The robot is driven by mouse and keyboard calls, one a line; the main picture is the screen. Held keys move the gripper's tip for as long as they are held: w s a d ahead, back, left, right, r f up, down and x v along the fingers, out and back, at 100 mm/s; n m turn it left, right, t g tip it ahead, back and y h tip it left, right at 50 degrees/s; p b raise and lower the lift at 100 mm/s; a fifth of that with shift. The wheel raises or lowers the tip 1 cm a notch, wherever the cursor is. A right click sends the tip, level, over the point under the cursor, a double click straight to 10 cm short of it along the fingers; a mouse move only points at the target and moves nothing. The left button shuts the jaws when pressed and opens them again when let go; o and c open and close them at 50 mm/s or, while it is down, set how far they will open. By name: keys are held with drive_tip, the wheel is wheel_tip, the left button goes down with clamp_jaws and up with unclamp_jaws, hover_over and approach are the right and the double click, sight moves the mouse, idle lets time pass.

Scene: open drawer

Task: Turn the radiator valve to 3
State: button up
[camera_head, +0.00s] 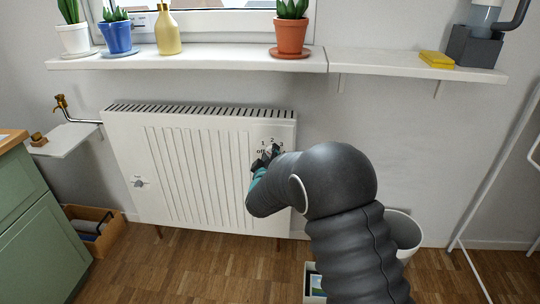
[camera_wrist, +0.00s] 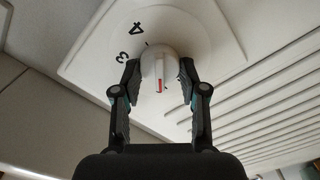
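The radiator valve is a white round knob (camera_wrist: 158,62) on a square white dial plate (camera_wrist: 215,45). In the wrist view its raised ridge has a red mark at the lower end, pointing down in the picture, away from the digits 3 and 4 at upper left. The other dial marks are hidden there. In the head view the dial plate (camera_head: 272,142) shows numbers at the radiator's upper right, with the knob mostly covered by my gripper (camera_head: 266,157). In the wrist view my gripper (camera_wrist: 159,72) has one finger on each side of the knob, seemingly touching it.
A green cabinet (camera_head: 35,225) stands left; a white bin (camera_head: 403,235) stands behind my arm.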

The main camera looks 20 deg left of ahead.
drive_tip(key=shift+f+b, duration=0.1)
drive_tip(key=shift+b, duration=0.3)
drive_tip(key=m+b, duration=0.4)
drive_tip(key=m, duration=0.2)
drive_tip(key=m+b, duration=0.4)
drive_tip(key=m, duration=0.3)
drive_tip(key=m+b, duration=0.4)
drive_tip(key=m, duration=0.2)
drive_tip(key=shift+d+m, duration=0.3)
idle(0.4)
drive_tip(key=o, duration=1.1)
drive_tip(key=shift+w, duration=0.1)
